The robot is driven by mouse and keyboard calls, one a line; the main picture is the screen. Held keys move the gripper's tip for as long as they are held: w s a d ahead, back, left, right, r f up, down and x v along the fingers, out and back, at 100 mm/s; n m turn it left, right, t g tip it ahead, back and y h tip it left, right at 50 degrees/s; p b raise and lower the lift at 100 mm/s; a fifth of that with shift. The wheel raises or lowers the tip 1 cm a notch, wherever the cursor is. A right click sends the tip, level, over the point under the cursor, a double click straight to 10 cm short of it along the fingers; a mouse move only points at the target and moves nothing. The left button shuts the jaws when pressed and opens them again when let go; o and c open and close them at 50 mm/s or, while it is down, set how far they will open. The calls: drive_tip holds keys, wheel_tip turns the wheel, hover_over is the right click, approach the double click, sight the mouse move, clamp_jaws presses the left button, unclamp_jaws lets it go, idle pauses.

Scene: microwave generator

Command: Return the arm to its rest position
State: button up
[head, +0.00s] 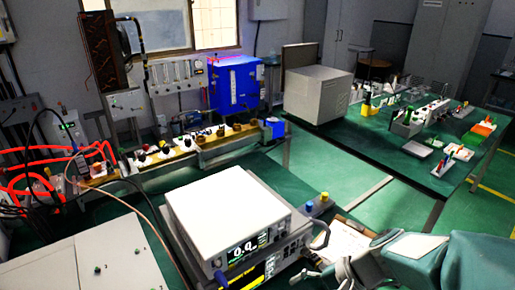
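My arm, grey and teal, reaches in from the lower right corner in the head view. My gripper (309,268) is at the lower middle, close to the right side of a white box-shaped instrument (228,212) with a lit display reading about 0.0. The dark fingers are small and partly lost against the instrument's dark handle. I cannot tell whether they touch it, or whether they are apart or closed.
A second lit instrument (252,274) sits under the white one. A pale sheet (345,240) lies beside my arm. A grey metal box (318,94) and a green bench (385,143) with small parts stand behind. Red tubing (40,155) and cables crowd the left. Green floor (325,165) is open between benches.

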drive_tip(key=s+d+r+n+t+h, duration=0.4)
drive_tip(key=d+r+n+t+h, duration=0.1)
drive_tip(key=r+n+h, duration=0.3)
drive_tip(key=shift+s+d+r+h, duration=0.4)
drive_tip(key=shift+r+h, duration=0.3)
drive_tip(key=shift+r, duration=0.1)
drive_tip(key=shift+a, duration=0.1)
